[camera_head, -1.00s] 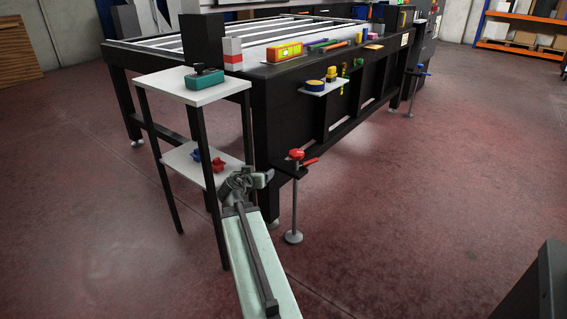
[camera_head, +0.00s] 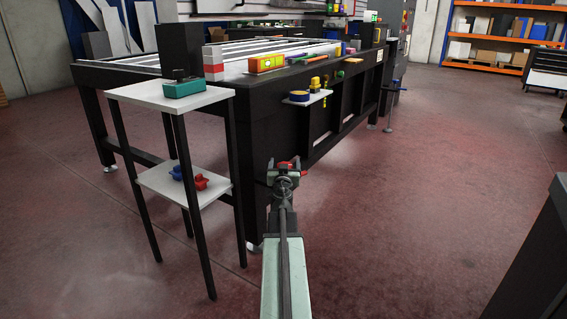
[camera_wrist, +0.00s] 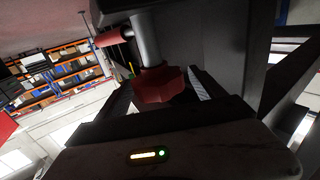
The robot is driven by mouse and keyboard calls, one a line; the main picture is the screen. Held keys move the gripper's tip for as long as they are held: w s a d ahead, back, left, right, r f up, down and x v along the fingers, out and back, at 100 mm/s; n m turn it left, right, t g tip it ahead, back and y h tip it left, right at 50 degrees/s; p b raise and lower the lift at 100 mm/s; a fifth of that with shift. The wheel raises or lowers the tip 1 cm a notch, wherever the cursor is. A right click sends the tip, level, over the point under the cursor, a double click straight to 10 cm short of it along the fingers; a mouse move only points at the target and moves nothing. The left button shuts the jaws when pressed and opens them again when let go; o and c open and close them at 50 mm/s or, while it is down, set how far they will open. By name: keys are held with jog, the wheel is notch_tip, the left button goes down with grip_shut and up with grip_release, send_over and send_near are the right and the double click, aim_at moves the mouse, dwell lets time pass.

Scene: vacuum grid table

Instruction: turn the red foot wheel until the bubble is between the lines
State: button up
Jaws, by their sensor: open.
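The red foot wheel (camera_head: 285,165) is at the near corner of the black table, mostly hidden behind my gripper (camera_head: 284,174) in the head view. In the wrist view the lobed red wheel (camera_wrist: 160,86) is close ahead, on a grey spindle, with a red handle (camera_wrist: 112,37) at its upper left. My gripper is open; I cannot tell whether it touches the wheel. The yellow and orange level (camera_head: 266,63) lies on the table's near edge; its bubble is too small to read.
A side stand (camera_head: 215,97) at left holds a teal box (camera_head: 199,86), with red (camera_head: 201,182) and blue (camera_head: 177,172) knobs on its lower shelf. A small shelf (camera_head: 306,99) juts from the table. A dark block (camera_head: 530,255) is at lower right. Floor at right is open.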

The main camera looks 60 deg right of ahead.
jog(key=shift+x, duration=1.1)
jog(key=c, duration=1.4)
jog(key=shift+n+t+y, duration=0.3)
jog(key=shift+t, duration=0.1)
